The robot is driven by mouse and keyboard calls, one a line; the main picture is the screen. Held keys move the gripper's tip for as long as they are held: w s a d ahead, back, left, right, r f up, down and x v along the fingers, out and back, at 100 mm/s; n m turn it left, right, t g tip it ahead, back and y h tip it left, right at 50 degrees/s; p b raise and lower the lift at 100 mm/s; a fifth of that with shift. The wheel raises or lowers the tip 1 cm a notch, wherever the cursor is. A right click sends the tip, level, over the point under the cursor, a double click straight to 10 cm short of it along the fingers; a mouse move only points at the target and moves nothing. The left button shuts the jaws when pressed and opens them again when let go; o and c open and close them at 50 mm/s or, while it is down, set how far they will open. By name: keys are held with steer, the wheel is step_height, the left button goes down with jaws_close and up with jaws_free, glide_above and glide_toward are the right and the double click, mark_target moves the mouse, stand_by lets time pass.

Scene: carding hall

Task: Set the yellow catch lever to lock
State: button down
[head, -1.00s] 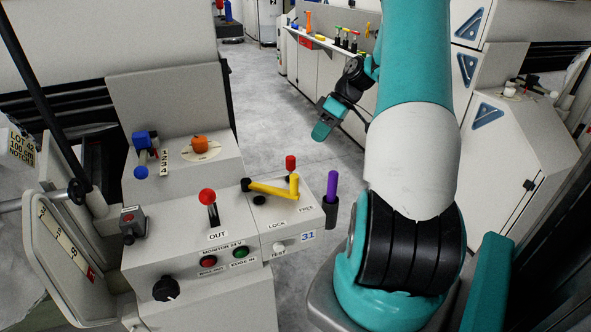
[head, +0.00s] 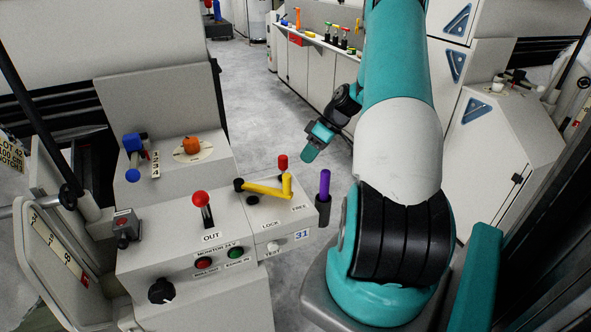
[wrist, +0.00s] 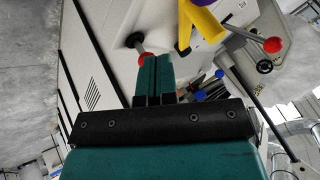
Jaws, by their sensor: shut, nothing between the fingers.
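The yellow catch lever (head: 262,188) lies on the console's right block.
Beside the lever stand a red-knobbed OUT lever (head: 201,199) and a purple handle (head: 324,184). Blue (head: 132,142) and orange (head: 192,146) controls sit behind. A bench (head: 320,42) with coloured tools is at the back. Grey floor (head: 265,115) is clear between.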

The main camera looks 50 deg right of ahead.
steer(key=x, duration=0.3)
steer(key=shift+w+a+f+p, duration=0.1)
steer(key=shift+a+f+p, duration=0.1)
steer(key=shift+p, duration=0.15)
steer(key=a, duration=0.1)
steer(key=a+p, duration=0.1)
steer(key=shift+s+a+r, duration=0.2)
steer(key=shift+a, duration=0.05)
steer(key=shift+a+f, duration=0.1)
steer(key=shift+a, duration=0.5)
steer(key=shift+s, duration=0.2)
